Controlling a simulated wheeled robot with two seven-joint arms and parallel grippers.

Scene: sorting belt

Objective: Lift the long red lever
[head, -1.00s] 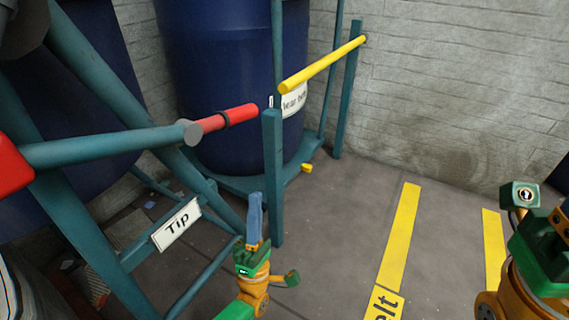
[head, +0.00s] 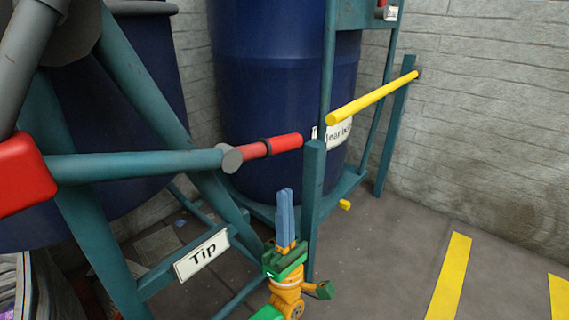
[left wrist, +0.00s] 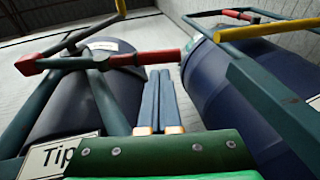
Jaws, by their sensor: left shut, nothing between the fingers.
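The long lever is a teal bar with a red grip (head: 270,146) at its right end and a red block (head: 24,174) at its left end. It lies nearly level above the "Tip" sign (head: 202,254). My left gripper (head: 285,192) points up below and slightly right of the red grip, apart from it. Its blue fingers are together and empty. In the left wrist view the fingers (left wrist: 159,88) point up toward the red grip (left wrist: 150,58), which crosses beyond their tips. My right gripper is out of view.
A teal post (head: 313,200) stands close to the right of my left gripper. A yellow bar (head: 372,98) runs to a post at the right. Dark blue drums (head: 265,90) stand behind. Open floor with yellow stripes (head: 449,275) lies at the right.

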